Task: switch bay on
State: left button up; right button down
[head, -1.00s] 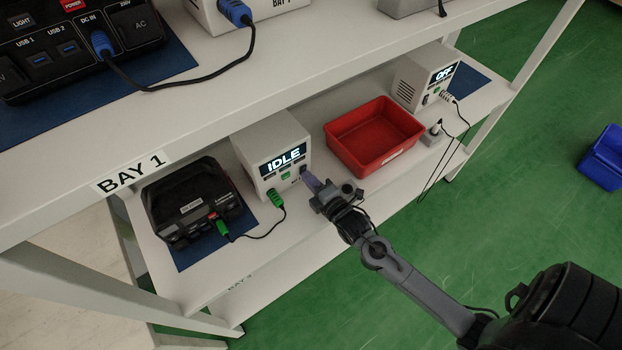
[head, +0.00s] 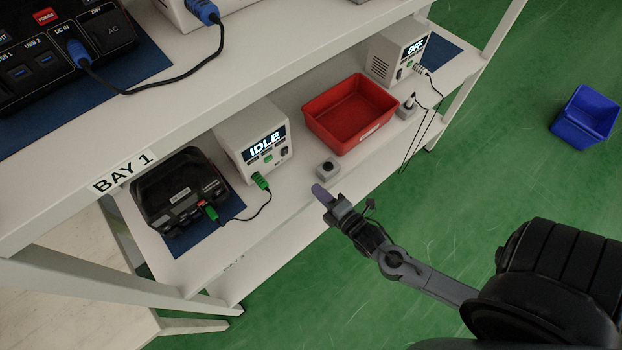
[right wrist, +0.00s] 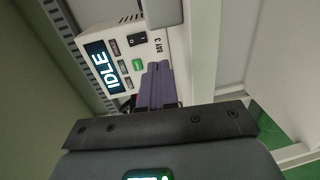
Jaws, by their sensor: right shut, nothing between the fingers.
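A white power unit (head: 246,139) with a lit display reading IDLE stands on the lower shelf in the head view. Its front has a green button and a dark rocker switch (head: 284,152). In the right wrist view the unit's front (right wrist: 117,62) carries the label BAY 3, and the black rocker switch (right wrist: 137,40) shows above the green button (right wrist: 139,64). My right gripper (head: 319,191) is shut and empty, in front of the shelf and apart from the unit. Its purple fingers (right wrist: 156,87) also show in the right wrist view. My left gripper is not in view.
A black device (head: 178,189) sits left of the unit, with a green-plugged cable between them. Right are a small grey box (head: 328,169), a red bin (head: 352,112) and another unit reading OFF (head: 399,52). The upper shelf (head: 225,95) overhangs. A blue bin (head: 585,116) stands on the floor.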

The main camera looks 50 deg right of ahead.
jog(key=shift+s, duration=0.65)
jog(key=shift+f, duration=0.1)
